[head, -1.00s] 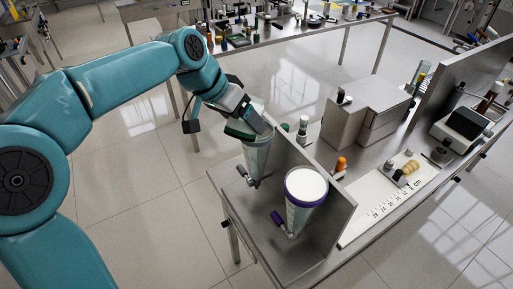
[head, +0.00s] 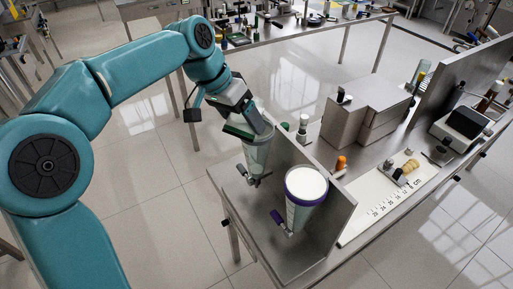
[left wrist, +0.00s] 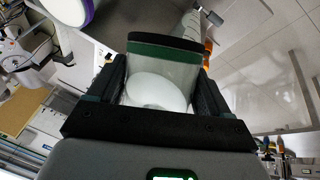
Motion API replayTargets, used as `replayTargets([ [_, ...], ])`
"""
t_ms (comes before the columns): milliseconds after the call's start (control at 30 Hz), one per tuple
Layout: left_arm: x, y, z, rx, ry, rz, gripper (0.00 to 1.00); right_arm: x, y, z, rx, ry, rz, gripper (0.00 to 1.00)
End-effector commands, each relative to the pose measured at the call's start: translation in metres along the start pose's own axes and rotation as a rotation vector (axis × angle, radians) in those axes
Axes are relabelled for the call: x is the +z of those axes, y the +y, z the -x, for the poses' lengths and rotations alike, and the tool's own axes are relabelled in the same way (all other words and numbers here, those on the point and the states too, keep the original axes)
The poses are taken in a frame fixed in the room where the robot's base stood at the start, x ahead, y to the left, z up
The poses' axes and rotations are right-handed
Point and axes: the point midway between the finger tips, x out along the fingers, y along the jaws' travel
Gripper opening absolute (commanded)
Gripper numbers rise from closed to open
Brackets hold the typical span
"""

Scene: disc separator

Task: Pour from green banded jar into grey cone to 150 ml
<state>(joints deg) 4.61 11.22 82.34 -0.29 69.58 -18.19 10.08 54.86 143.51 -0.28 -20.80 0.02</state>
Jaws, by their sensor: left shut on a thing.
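The green banded jar (head: 238,131) is tilted in my left gripper (head: 250,118), over the mouth of the grey cone (head: 257,157). The left wrist view shows the jar's dark green band (left wrist: 163,46) and clear wall between both fingers. A pale white oval (left wrist: 156,88) shows through or inside the jar; I cannot tell whether it is its contents. The grey cone is translucent, with a small tap at its bottom. Its mouth is mostly hidden by the gripper and jar, and its fill level cannot be read. My right gripper is not in view.
A purple-rimmed cone (head: 306,190) with a white top surface stands just right of the grey cone. An upright metal panel (head: 325,215) runs behind both. Beyond it are a grey box (head: 352,120), an orange-topped bottle (head: 341,162) and a white ruler strip (head: 385,205).

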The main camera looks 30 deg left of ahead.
Motion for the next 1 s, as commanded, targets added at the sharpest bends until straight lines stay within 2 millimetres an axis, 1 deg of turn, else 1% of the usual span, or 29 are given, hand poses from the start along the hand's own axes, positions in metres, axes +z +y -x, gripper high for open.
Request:
replayTargets([
  [300,-0.0002,0.0001,0.0005,0.0,-0.002,0.002,0.06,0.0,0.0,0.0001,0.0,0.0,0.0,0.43],
  [467,0.0,-0.0001,0.0001,0.006,-0.05,0.016,0.06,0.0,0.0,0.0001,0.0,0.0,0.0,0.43],
  [767,0.0005,0.0,0.0004,0.006,-0.05,0.017,0.06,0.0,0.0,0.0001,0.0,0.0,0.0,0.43],
  [900,0.0014,0.0,-0.0002,0.012,-0.097,0.032,0.06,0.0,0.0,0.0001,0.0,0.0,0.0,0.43],
  [1000,0.0019,0.0001,0.0003,0.012,-0.097,0.032,0.06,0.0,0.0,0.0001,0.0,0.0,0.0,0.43],
])
